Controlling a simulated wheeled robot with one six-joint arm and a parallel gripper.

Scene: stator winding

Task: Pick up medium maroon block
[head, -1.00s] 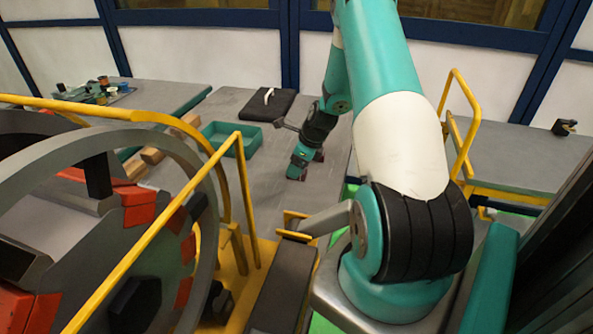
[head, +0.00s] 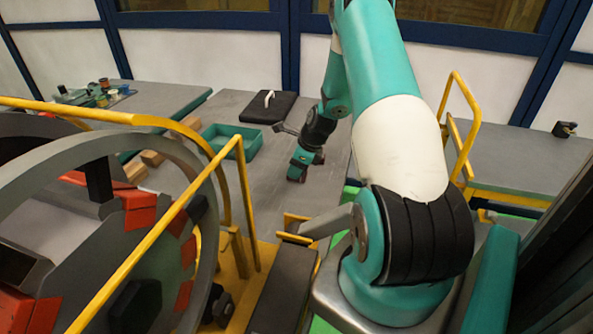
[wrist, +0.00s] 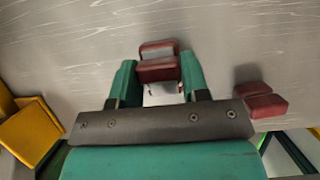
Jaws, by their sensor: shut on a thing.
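A maroon block (wrist: 158,69) sits between the two green fingers of my gripper (wrist: 160,88) in the wrist view. The fingers are shut on it, one at each side. It shows two maroon parts, one behind the other; I cannot tell if they are one piece. A second maroon block (wrist: 262,103), of similar look, lies on the grey table right of the fingers. In the head view my gripper (head: 297,176) points down at the table; the held block is barely visible there. I cannot tell whether it touches the table.
The grey table (head: 240,185) has free room around my gripper. Wooden blocks (head: 152,158) lie at the left. Yellow rails (head: 245,195) and a large grey ring (head: 180,165) stand nearer.

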